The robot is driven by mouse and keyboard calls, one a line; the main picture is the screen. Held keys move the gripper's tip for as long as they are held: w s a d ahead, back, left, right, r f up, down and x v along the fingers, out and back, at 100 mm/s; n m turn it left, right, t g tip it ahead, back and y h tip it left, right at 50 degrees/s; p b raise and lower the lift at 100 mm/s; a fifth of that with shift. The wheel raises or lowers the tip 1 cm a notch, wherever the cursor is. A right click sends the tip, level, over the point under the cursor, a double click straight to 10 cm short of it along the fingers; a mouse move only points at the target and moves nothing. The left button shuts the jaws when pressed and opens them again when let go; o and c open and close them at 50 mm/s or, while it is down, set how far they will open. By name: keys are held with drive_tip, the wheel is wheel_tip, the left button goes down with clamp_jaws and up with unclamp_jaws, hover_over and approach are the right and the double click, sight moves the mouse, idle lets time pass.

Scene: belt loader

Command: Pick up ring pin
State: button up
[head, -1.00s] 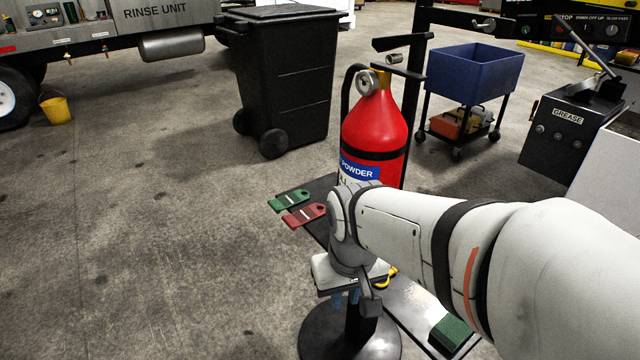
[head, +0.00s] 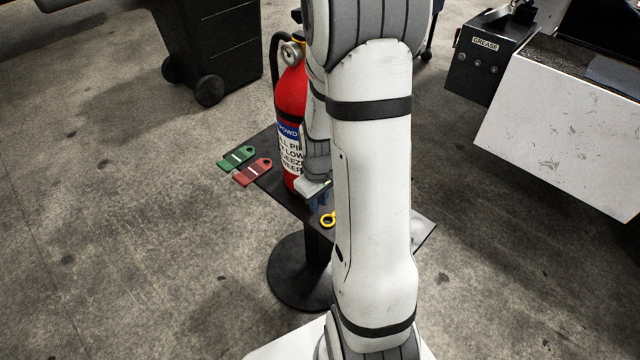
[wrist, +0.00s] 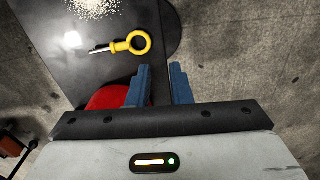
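The ring pin (wrist: 138,43) lies flat on the dark stand top (wrist: 60,60) in the wrist view, its yellow ring to the right and its metal shank pointing left. In the head view only part of its yellow ring (head: 327,219) shows beside my arm, which hides the rest. My gripper (wrist: 160,72) is open, with two blue fingers apart and nothing between them. In the wrist view the ring lies just beyond the fingertips, not between them. In the head view my gripper (head: 318,203) is low over the stand, close to the ring.
A red extinguisher (head: 290,100) stands on the stand top behind my gripper. A green tag (head: 236,158) and a red tag (head: 253,172) lie at its left edge. A pale granular patch (wrist: 93,7) is near the ring pin. A grease box (head: 487,58) stands at right.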

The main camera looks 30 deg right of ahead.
sight(324, 224)
drive_tip(key=d+f, duration=0.1)
drive_tip(key=d+f+p, duration=0.1)
drive_tip(key=f, duration=0.1)
drive_tip(key=shift+w+d+n+p, duration=0.15)
drive_tip(key=shift+d+n+p, duration=0.15)
drive_tip(key=shift+n, duration=0.1)
drive_tip(key=f, duration=0.7)
drive_tip(key=shift+w+a+f, duration=0.15)
drive_tip(key=shift+w+a, duration=0.05)
drive_tip(key=shift+a, duration=0.1)
drive_tip(key=shift+c, duration=0.6)
clamp_jaws()
